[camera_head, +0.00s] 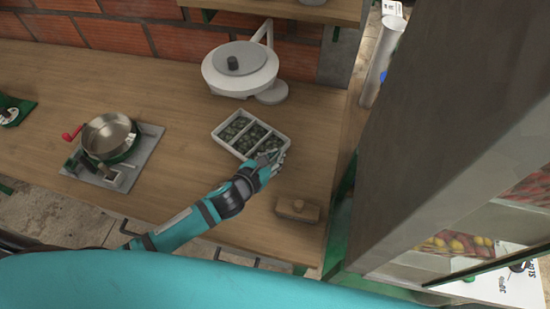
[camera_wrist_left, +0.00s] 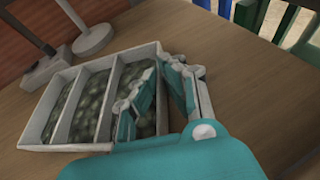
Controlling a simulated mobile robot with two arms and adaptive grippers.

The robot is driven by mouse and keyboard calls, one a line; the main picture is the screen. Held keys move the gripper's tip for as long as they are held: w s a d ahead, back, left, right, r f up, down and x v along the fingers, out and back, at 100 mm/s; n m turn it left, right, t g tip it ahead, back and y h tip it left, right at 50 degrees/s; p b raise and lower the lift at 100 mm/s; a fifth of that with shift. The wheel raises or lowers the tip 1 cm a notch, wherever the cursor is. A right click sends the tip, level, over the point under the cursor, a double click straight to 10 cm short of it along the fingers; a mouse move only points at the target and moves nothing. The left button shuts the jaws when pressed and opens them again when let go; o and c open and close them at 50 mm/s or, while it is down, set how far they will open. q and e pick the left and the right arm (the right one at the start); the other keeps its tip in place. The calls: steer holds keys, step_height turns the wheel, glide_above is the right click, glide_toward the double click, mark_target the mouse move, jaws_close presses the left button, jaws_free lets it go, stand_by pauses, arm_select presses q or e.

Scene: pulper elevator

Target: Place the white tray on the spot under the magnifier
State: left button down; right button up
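The white tray (camera_head: 221,136) is rectangular with three compartments of dark greenish pieces. It sits on the wooden counter, and it also shows in the left wrist view (camera_wrist_left: 62,78). My left gripper (camera_head: 272,158) is at the tray's right-hand side. In the left wrist view its fingers (camera_wrist_left: 168,66) straddle the tray's side wall and come close together on it; the exact contact is partly hidden. The magnifier (camera_head: 240,68) is a white round head on an arm with a small round base, behind the tray. My right gripper is not in view.
A metal pan device with a red crank (camera_head: 110,137) stands on the left of the counter. A small wooden block (camera_head: 298,210) lies near the right front edge. A large grey post (camera_head: 440,120) rises at the right. Bare counter lies left of the tray.

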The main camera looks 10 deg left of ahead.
arm_select(q)
steer(key=shift+f, duration=0.7)
steer(key=c, duration=1.5)
jaws_free()
steer(key=shift+s, duration=0.1)
steer(key=v, duration=1.1)
steer(key=shift+s+a+r+b, duration=0.1)
steer(key=shift+s+r+b, duration=0.05)
steer(key=shift+s+b, duration=0.25)
